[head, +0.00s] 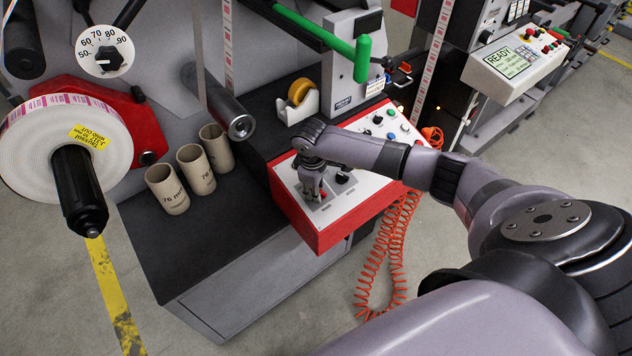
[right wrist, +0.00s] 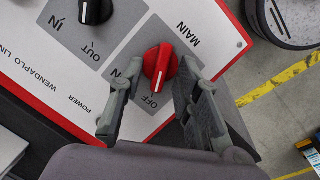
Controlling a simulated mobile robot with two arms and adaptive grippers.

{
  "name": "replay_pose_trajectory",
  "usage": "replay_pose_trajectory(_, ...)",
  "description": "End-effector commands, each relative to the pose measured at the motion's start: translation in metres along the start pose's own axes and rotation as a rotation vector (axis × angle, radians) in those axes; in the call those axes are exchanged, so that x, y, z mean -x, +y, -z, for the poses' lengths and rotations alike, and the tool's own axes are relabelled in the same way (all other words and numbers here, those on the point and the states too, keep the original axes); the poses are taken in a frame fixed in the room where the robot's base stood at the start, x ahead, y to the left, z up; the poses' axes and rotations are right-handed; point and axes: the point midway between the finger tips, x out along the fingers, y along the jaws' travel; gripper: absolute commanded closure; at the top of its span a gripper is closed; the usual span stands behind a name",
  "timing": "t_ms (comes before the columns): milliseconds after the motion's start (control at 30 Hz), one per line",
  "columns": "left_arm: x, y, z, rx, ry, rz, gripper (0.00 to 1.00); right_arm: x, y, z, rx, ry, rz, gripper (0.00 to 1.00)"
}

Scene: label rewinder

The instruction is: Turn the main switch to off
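The main switch is a red knob (right wrist: 160,62) on a grey field of the control panel, with MAIN printed above right and OFF below it in the right wrist view. The white line on the knob runs down toward the word OFF. The other position label is partly covered by a finger. My right gripper (right wrist: 161,72) is open, with one finger on each side of the knob; I cannot tell whether they touch it. In the head view the right gripper (head: 313,190) points down at the red-sided control panel (head: 344,224). My left gripper is not in view.
A black knob (right wrist: 95,9) marked IN and OUT sits beside the main switch. Buttons (head: 392,122) line the panel's far part. A tape dispenser (head: 298,104) and cardboard cores (head: 168,190) stand on the dark bench. An orange coiled cable (head: 390,265) hangs at the panel's right.

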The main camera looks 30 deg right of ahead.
Motion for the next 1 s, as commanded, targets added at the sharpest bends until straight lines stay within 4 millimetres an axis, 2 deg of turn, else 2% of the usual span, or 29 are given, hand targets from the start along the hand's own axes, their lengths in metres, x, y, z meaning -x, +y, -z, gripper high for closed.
replay_pose_trajectory(500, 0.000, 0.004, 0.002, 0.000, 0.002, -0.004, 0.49, 0.097, 0.001, 0.001, 0.001, 0.004, -0.002, 0.69)
replay_pose_trajectory(700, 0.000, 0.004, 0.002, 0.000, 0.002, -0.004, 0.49, 0.115, 0.000, 0.000, 0.001, 0.002, -0.001, 0.69)
replay_pose_trajectory(1000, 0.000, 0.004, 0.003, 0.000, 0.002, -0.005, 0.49, 0.117, 0.000, 0.000, 0.001, 0.001, 0.000, 0.69)
